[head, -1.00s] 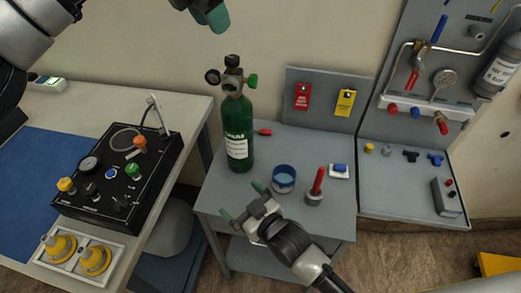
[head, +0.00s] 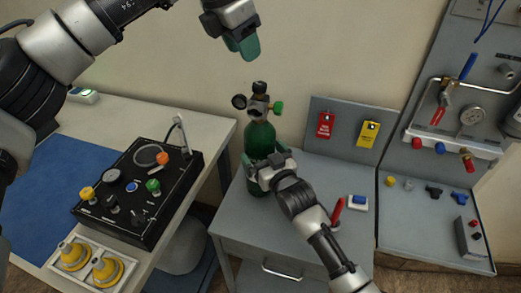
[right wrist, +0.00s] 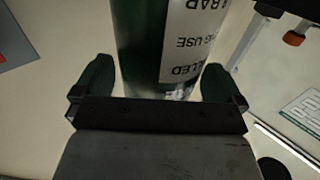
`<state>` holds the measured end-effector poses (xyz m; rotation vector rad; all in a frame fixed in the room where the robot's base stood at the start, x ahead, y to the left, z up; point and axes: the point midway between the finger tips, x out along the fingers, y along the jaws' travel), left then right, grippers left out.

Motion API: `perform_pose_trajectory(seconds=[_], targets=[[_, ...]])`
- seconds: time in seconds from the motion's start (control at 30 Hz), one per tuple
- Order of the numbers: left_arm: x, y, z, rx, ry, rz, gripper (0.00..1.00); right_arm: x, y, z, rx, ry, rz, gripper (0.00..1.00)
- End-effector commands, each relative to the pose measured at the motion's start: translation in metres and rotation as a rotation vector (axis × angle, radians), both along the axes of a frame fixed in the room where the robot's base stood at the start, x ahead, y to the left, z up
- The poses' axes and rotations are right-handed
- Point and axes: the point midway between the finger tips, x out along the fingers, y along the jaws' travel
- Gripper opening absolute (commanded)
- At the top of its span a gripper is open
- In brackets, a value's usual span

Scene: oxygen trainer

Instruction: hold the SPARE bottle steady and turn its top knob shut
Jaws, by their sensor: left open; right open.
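The green SPARE bottle (head: 260,137) stands upright on the grey table, with a black top knob (head: 259,87), a round gauge (head: 239,101) at its left and a green side knob (head: 278,107). My right gripper (head: 268,166) is open at the bottle's body, one finger on each side; whether the fingers touch it cannot be told. The right wrist view shows the bottle (right wrist: 140,45) between the fingers, its white label (right wrist: 188,40) upside down. In the head view this gripper hides the label. My left gripper (head: 243,46) is open and empty, above the top knob and slightly left.
A black panel (head: 135,205) with knobs and a hose lies on the left bench. Red and yellow tags (head: 368,133) hang on a board behind the table. A red-handled tool (head: 337,212) and a blue item (head: 358,202) stand right of my right arm.

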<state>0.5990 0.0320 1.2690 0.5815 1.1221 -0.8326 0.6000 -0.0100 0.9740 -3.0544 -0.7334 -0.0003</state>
Motion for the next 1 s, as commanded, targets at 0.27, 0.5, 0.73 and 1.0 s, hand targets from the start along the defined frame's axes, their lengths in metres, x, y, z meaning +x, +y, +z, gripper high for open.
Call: perform_pose_trajectory(seconds=[0.27, 0.5, 0.73, 1.0], targets=[[0.0, 0.0, 0.0, 0.0, 0.0, 0.0, 0.43, 0.018, 0.009, 0.0, 0.0, 0.0, 0.0, 1.0], [0.0, 0.0, 0.0, 0.0, 0.0, 0.0, 0.43, 0.019, 0.01, 0.0, 0.0, 0.0, 0.0, 1.0], [0.0, 0.0, 0.0, 0.0, 0.0, 0.0, 0.43, 0.019, 0.009, 0.0, 0.0, 0.001, 0.0, 0.68], [0.0, 0.0, 0.0, 0.0, 0.0, 0.0, 0.43, 0.019, 0.009, -0.001, 0.0, 0.001, 0.0, 0.26]])
